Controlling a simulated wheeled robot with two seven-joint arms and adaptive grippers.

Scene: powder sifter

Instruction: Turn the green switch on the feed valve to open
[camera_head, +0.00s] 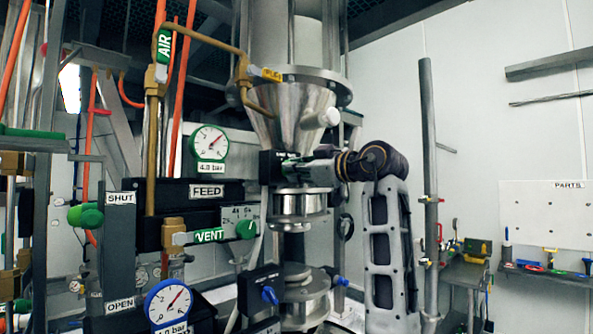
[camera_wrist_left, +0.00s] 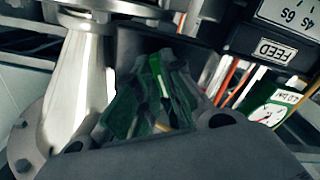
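The feed valve (camera_head: 269,166) is a dark block below the steel hopper cone, with a small green part, seemingly its switch (camera_head: 288,157), at its front. In the left wrist view a bright green piece (camera_wrist_left: 157,70) shows between or just beyond the dark, green-tinted fingers of the left gripper (camera_wrist_left: 155,85). Whether the fingers press on it cannot be made out. The switch's exact angle is mostly hidden by the fingers.
The steel hopper (camera_head: 290,115) rises close above the gripper. Left of the valve stand the FEED panel (camera_head: 206,191), a gauge (camera_head: 209,142) and a green VENT knob (camera_head: 247,229). A brass air pipe (camera_head: 152,150) runs at the left. A workbench (camera_head: 465,270) stands at the far right.

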